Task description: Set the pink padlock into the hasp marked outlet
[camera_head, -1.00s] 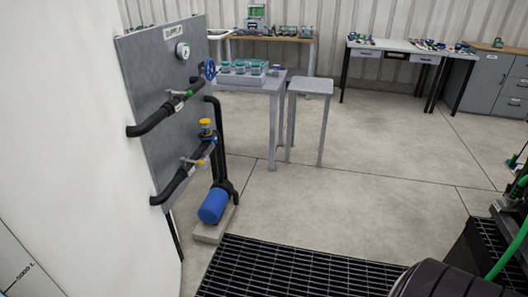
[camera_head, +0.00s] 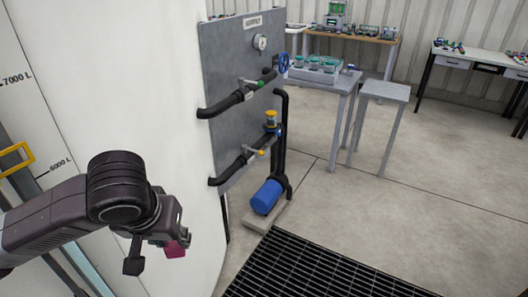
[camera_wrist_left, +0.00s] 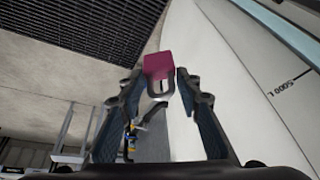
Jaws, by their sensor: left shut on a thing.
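The pink padlock (camera_head: 176,248) is held at the tip of my left gripper (camera_head: 157,248), low at the left of the head view. The panel's top plate has lettering too small to read surely. I cannot make out a hasp marked outlet. My right gripper is not in view.
A large white tank (camera_head: 120,90) is close behind the left arm. A blue pump (camera_head: 266,196) stands on the floor by the panel. A grey table (camera_head: 330,84) and a stool (camera_head: 385,92) stand beyond. Dark grating (camera_head: 310,270) covers the floor in front; concrete at right is clear.

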